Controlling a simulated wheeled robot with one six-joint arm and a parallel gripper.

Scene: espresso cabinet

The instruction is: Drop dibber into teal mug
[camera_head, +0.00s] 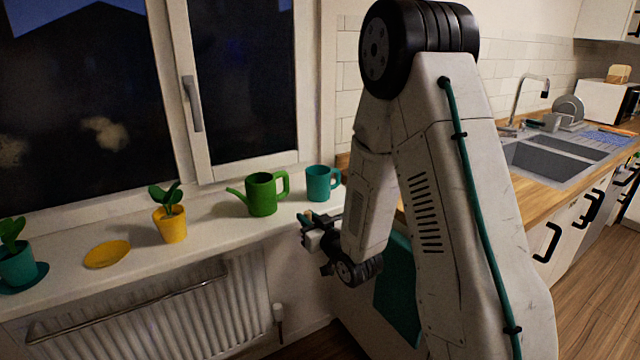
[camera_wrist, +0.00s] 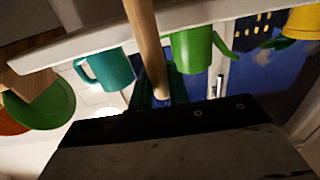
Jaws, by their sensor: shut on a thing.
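The teal mug (camera_head: 321,183) stands upright on the white windowsill (camera_head: 215,228), at its right end beside the green watering can (camera_head: 262,195). The mug also shows upside down in the wrist view (camera_wrist: 108,72), left of the dibber. The dibber (camera_wrist: 146,42) is a pale wooden rod, running from the jaws to the top edge of the wrist view. My gripper (camera_wrist: 160,92) is shut on it. In the head view my gripper (camera_head: 312,226) is in front of the sill, below the mug and apart from it. The dibber's far end is out of the wrist view.
A yellow pot with a plant (camera_head: 172,224), a yellow saucer (camera_head: 107,254) and a teal pot (camera_head: 18,264) stand further left on the sill. A radiator (camera_head: 160,310) is below. The wooden counter (camera_head: 545,205) with a sink is right. A green dish (camera_wrist: 45,105) shows in the wrist view.

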